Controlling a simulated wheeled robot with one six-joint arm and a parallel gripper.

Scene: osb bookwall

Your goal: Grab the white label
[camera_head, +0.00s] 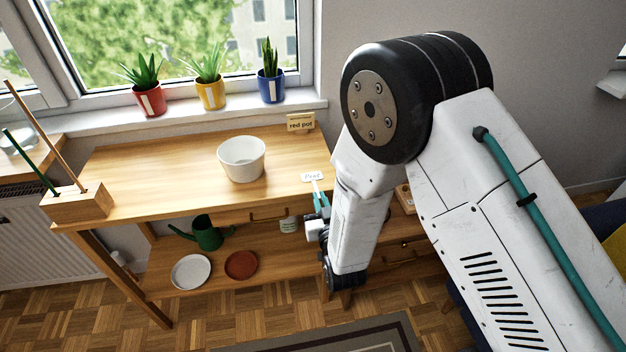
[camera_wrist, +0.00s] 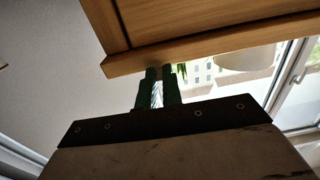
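A small white label (camera_head: 312,176) with dark handwriting shows at the right front edge of the wooden table in the head view. A thin pale stem seems to run down from it towards my gripper (camera_head: 319,201). My gripper is just below the label, with its teal fingers pointing up at the table edge. In the wrist view my gripper (camera_wrist: 160,88) has its green fingers close together, with a narrow pale strip between them. I cannot tell whether that strip is the stem or background, or whether the fingers touch it. The label's face is not clear in the wrist view.
The wooden table (camera_head: 150,165) carries a white pot (camera_head: 241,159) and a "red pot" card (camera_head: 300,122). Its edge (camera_wrist: 210,55) is close above my fingers. A green watering can (camera_head: 207,236) and two saucers stand on the lower shelf. Red, yellow and blue plant pots line the sill.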

